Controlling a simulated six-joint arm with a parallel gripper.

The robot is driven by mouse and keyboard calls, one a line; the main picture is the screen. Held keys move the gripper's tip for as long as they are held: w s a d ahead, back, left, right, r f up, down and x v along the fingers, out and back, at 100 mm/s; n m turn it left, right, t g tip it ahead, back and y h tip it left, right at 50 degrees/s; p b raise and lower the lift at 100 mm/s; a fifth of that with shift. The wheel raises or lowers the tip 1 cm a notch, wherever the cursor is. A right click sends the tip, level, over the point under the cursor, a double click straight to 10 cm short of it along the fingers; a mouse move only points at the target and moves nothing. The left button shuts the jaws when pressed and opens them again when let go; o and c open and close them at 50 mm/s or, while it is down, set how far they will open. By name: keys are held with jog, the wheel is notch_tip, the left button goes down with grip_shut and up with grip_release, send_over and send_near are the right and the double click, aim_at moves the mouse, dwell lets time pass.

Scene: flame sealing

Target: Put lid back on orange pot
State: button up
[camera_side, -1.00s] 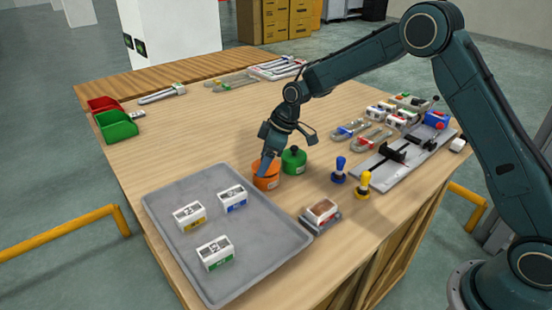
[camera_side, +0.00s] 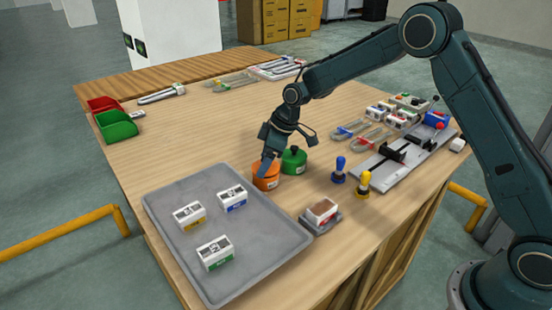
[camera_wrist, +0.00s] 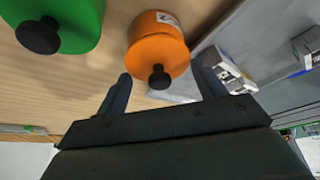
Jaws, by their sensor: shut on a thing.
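The orange pot (camera_side: 266,182) stands on the wooden table at the tray's right edge. Its orange lid (camera_wrist: 157,45) with a black knob (camera_wrist: 159,77) shows in the wrist view, over the pot. My gripper (camera_side: 266,165) points down at the pot's top, and its fingers lie either side of the knob in the wrist view (camera_wrist: 162,78). It is shut on the lid. The fingers partly hide the lid in the side view, so I cannot tell whether it is fully seated.
A green pot (camera_side: 294,160) with a black knob stands close to the right of the orange pot. A grey tray (camera_side: 270,255) with several white boxes lies in front. A blue-handled stamp (camera_side: 339,170) and a yellow-handled one (camera_side: 363,184) stand at right.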

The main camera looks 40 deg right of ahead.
jog(key=o, duration=1.1)
jog(key=shift+o, duration=0.2)
jog(key=shift+r, duration=0.1)
jog(key=shift+r, duration=3.4)
grip_shut()
jog(key=shift+f, duration=2.3)
